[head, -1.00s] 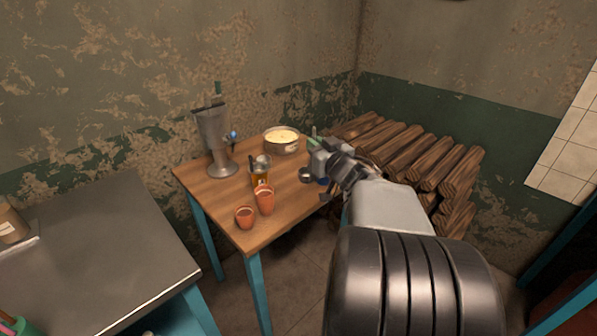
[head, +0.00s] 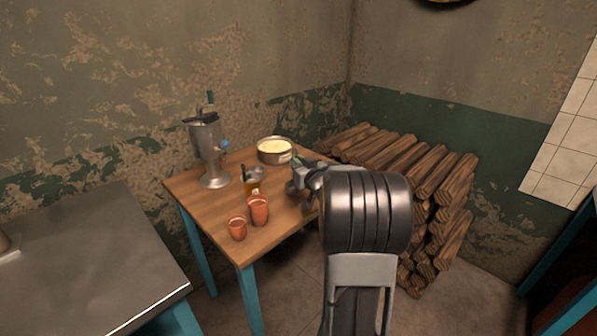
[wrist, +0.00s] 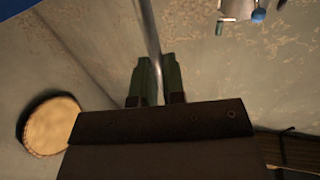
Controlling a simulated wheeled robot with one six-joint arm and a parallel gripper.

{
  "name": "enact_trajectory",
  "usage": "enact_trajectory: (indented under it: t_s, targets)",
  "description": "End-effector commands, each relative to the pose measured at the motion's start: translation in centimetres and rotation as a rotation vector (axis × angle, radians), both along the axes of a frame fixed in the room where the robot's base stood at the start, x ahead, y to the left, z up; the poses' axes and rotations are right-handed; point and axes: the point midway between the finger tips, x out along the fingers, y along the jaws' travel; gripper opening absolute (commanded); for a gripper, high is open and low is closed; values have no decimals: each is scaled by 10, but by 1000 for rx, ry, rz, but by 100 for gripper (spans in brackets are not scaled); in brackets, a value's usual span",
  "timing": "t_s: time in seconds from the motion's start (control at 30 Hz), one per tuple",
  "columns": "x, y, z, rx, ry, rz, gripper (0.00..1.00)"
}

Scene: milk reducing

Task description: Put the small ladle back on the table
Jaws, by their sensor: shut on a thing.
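My gripper (head: 303,178) is over the right side of the wooden table (head: 285,215) in the head view. In the wrist view, my gripper's green fingers (wrist: 157,82) are shut on a thin metal rod, the handle of the small ladle (wrist: 147,28). The handle runs up out of the top of that picture. The ladle's bowl is out of the wrist view, and I cannot make it out clearly in the head view. Whether the ladle touches the table cannot be told.
On the table stand a metal separator (head: 207,150), a pot of pale milk (head: 274,151), a glass with amber contents (head: 252,187), and two clay cups (head: 258,211) (head: 237,229). Stacked logs (head: 425,175) lie right of the table. A metal counter (head: 90,250) is at left.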

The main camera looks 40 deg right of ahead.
Motion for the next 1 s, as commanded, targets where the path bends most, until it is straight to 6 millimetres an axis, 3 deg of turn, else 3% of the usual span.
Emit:
enact_trajectory:
  t_s: [0.13, 0.57, 0.6, 0.8, 1.0]
  targets:
    - [0, 0, -22, 1, 2, 0, 0]
    - [-1, 0, -27, 0, 0, 0, 0]
    - [-1, 0, -26, 0, 0, -1, 14]
    - [-1, 0, -26, 1, 1, -1, 33]
    - [-1, 0, -25, 0, 1, -1, 36]
